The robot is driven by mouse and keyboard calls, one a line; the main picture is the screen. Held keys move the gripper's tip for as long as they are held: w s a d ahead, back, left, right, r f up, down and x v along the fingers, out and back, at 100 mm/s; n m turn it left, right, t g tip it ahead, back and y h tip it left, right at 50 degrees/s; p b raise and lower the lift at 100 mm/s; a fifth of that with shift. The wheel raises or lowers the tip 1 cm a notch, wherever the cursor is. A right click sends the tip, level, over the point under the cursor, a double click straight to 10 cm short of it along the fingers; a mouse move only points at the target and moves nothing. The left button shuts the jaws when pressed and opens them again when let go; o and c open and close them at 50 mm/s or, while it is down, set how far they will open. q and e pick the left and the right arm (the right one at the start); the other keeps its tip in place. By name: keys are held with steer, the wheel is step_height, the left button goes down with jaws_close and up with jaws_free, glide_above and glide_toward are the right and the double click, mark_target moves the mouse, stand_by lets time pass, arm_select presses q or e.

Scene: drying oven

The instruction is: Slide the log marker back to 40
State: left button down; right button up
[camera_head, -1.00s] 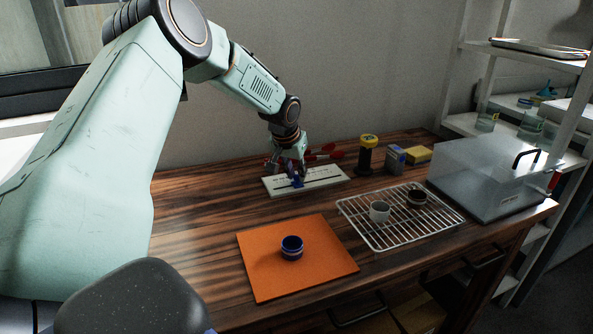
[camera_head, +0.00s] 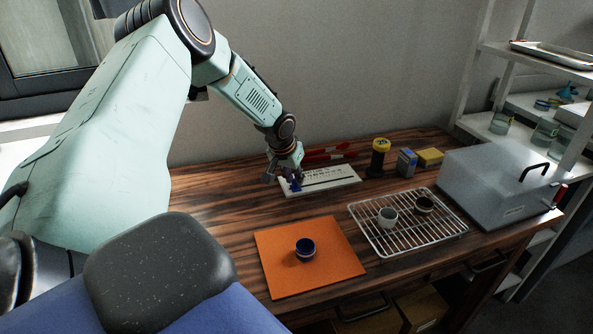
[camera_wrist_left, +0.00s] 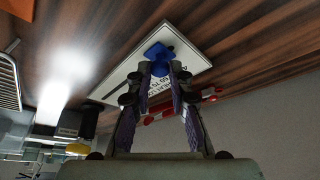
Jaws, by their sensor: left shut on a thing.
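The log marker (camera_head: 296,187) is a small blue piece near the left end of a white log board (camera_head: 345,182) with a dark slot and printed marks. The board lies at the back of the wooden table. My left gripper (camera_head: 291,179) reaches down over the board's left end and is shut on the marker. In the left wrist view the fingertips (camera_wrist_left: 161,70) close on the blue marker (camera_wrist_left: 158,50), and the board (camera_wrist_left: 190,55) lies behind it. The printed numbers are too small to read, and the fingers hide part of them. My right gripper is out of view.
Red-handled tools (camera_head: 325,156) lie behind the board. A yellow-topped dark cylinder (camera_head: 378,160), a small box (camera_head: 406,161) and a yellow block (camera_head: 430,156) stand right. A wire rack (camera_head: 385,247) holds two cups.

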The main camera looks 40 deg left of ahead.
arm_select(q)
steer(key=shift+s+a+f, duration=0.1)
steer(key=shift+s+f, duration=0.05)
steer(key=shift+f, duration=0.05)
steer(key=c, duration=1.6)
jaws_free()
steer(key=shift+c, duration=0.2)
steer(key=o, duration=0.5)
steer(key=shift+a+f, duration=0.1)
steer(key=shift+a, duration=0.05)
steer(key=shift+c, duration=0.2)
steer(key=shift+d+r, duration=0.2)
steer(key=shift+r, duration=0.05)
steer(key=v, duration=1.1)
steer(key=shift+r, duration=0.4)
